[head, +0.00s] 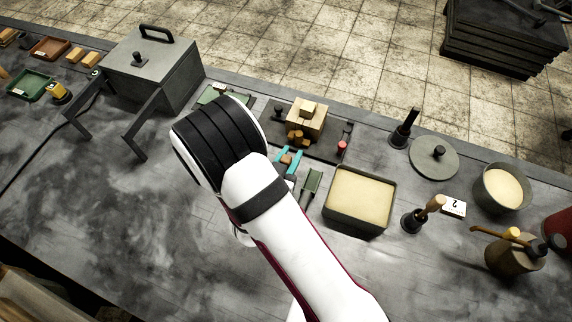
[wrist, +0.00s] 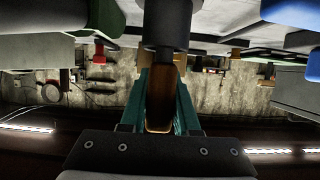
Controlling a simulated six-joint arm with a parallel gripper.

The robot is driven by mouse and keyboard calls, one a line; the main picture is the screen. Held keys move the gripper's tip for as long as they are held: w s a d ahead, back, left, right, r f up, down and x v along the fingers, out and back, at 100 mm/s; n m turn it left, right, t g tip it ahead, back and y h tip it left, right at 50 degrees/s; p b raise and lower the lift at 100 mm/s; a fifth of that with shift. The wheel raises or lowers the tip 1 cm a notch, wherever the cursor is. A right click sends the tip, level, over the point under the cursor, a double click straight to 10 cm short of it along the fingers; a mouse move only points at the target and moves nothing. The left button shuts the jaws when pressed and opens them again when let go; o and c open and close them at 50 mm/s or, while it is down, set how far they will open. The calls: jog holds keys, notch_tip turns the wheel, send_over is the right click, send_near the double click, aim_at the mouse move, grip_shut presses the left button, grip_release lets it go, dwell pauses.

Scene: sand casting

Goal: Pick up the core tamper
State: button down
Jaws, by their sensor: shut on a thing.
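My gripper (head: 288,158) is near the middle of the bench in the head view, with its two teal fingers shut on a small brown wooden piece (head: 286,159). In the wrist view the fingers (wrist: 162,85) close on both sides of a brown wooden handle (wrist: 160,105). A dark cylindrical body (wrist: 166,25) joins that handle and fills the top middle of the view. It looks like the core tamper, held by its handle. My arm hides part of the bench around it, and I cannot tell whether it touches the bench.
Wooden blocks (head: 306,118) sit on a dark tray just beyond my gripper. A square sand-filled box (head: 360,196) is to its right, beside a green tool (head: 311,184). A wood-handled tool (head: 413,220) stands further right. A large grey lidded box (head: 150,75) is at left.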

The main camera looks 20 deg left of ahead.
jog(key=shift+r, duration=0.1)
notch_tip(320, 180, up, 10)
jog(key=c, duration=1.2)
grip_release()
grip_shut()
jog(key=shift+w, duration=0.1)
